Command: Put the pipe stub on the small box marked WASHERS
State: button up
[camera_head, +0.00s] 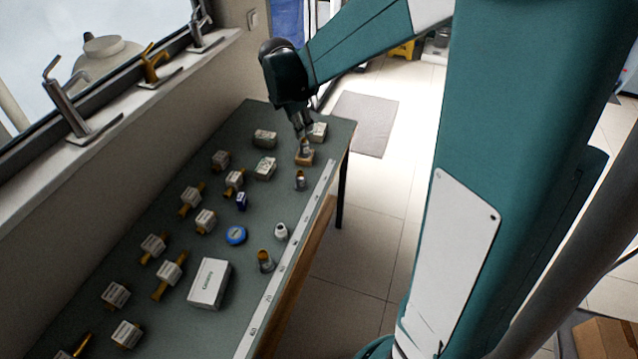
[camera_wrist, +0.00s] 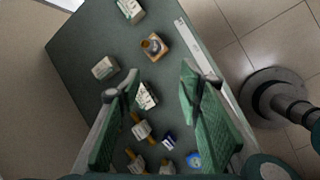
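A grey-and-brass pipe stub (camera_head: 304,146) stands on a small tan box (camera_head: 305,159) near the far right end of the bench. In the wrist view the stub (camera_wrist: 152,44) rests on top of the box (camera_wrist: 160,52), its dark opening facing the camera. I cannot read the box's label. My gripper (camera_head: 301,129) is just above and behind the stub in the head view. In the wrist view its green fingers (camera_wrist: 158,88) are spread wide with nothing held between them, and the stub lies beyond the fingertips, apart from them.
Other small boxes stand close by (camera_head: 317,131), (camera_head: 265,138), (camera_head: 265,169). A blue tape roll (camera_head: 236,235) and a larger white carton (camera_head: 209,283) lie nearer. A window wall borders the bench's left.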

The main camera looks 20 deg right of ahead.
jog(key=s+a+r+m+t+y, duration=0.1)
jog(key=s+a+r+m, duration=0.1)
jog(key=s+m, duration=0.4)
jog(key=s+a+r+m+t+y, duration=0.1)
jog(key=s+a+r+m, duration=0.2)
jog(key=s+m, duration=0.4)
jog(key=s+a+r+m+t, duration=0.1)
jog(key=s+a+r+m, duration=0.2)
jog(key=s, duration=1.7)
jog(key=m, duration=0.4)
jog(key=shift+s+r+t+y, duration=0.2)
jog(key=shift+t+y, duration=0.1)
jog(key=shift+y, duration=0.1)
